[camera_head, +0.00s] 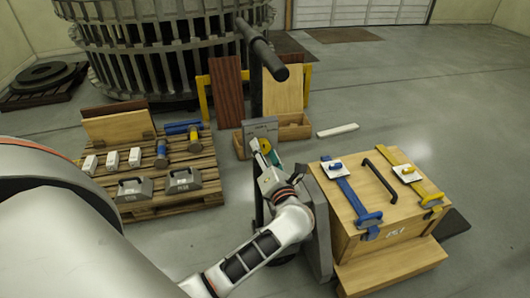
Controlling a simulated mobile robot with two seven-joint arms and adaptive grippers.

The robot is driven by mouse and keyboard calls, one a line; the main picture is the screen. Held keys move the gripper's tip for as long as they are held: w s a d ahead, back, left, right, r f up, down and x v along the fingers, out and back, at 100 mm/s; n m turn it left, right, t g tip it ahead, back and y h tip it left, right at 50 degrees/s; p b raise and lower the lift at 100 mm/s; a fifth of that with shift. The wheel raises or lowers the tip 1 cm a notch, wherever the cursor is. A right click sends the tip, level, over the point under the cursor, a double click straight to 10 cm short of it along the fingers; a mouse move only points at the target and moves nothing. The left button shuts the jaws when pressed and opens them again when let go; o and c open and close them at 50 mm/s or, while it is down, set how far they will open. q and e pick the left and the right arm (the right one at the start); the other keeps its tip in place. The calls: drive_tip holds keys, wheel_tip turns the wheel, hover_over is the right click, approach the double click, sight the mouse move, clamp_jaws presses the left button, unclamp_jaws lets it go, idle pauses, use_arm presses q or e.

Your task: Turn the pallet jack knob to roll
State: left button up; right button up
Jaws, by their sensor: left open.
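The pallet jack's dark handle bar (262,50) slants across the upper middle, above an upright dark post (256,95). A grey panel (262,127) stands below, in front of the post. My left gripper (260,147) is open in front of the lower part of this panel, small in the picture. Its fingertips overlap the panel; I cannot tell whether they touch it. I cannot make out the knob, which may be behind the gripper. My right gripper is not in view.
A wooden crate (355,240) with a black handle and blue and yellow clamps stands close on the right. A wooden pallet (200,195) with tools and grey weights lies on the left. A white bar (338,130) lies on the floor. The floor at right is open.

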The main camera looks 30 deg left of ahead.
use_arm(q)
drive_tip(key=v, duration=1.2)
idle(0.3)
